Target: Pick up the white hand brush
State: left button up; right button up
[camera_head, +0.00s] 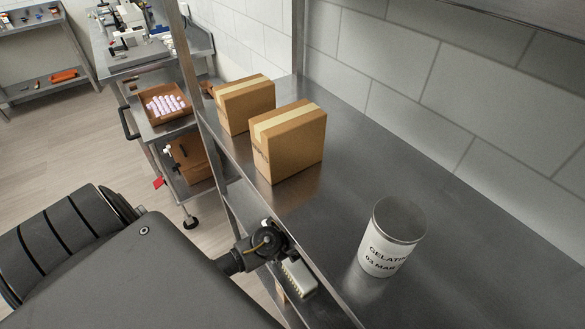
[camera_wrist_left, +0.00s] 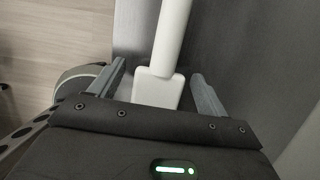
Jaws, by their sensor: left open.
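In the left wrist view, the white hand brush (camera_wrist_left: 172,35) shows as a smooth handle running up out of the frame and a wider white block at its lower end. My left gripper (camera_wrist_left: 158,72) is open, with one finger on each side of the white block and a gap on both sides. The block's lower end is hidden by the gripper body. In the head view my left arm comes in from the lower left, and I cannot clearly make out its fingertips or the brush there. My right gripper is not in view.
A steel shelf (camera_head: 345,150) holds two cardboard boxes (camera_head: 292,143) (camera_head: 246,103) and a white gelatin canister (camera_head: 385,253). A steel cart at the left carries a tray of pale pieces (camera_head: 165,104). Open shelf surface lies between the boxes and the canister.

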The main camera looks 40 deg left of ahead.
pick_arm(q)
jog(key=c, duration=1.2)
jog(key=shift+r, duration=0.45)
jog(key=v, duration=0.2)
jog(key=shift+s+a+r, duration=0.1)
jog(key=shift+r, duration=0.25)
jog(key=s+d+b, duration=0.1)
jog(key=s+d, duration=0.2)
jog(key=s, duration=0.1)
jog(key=s+d+b, duration=0.1)
jog(key=s+d, duration=0.3)
jog(key=s+d+b, duration=0.1)
jog(key=s+d, duration=0.3)
jog(key=s, duration=0.1)
jog(key=shift+d+b, duration=0.25)
jog(key=shift+b, duration=0.15)
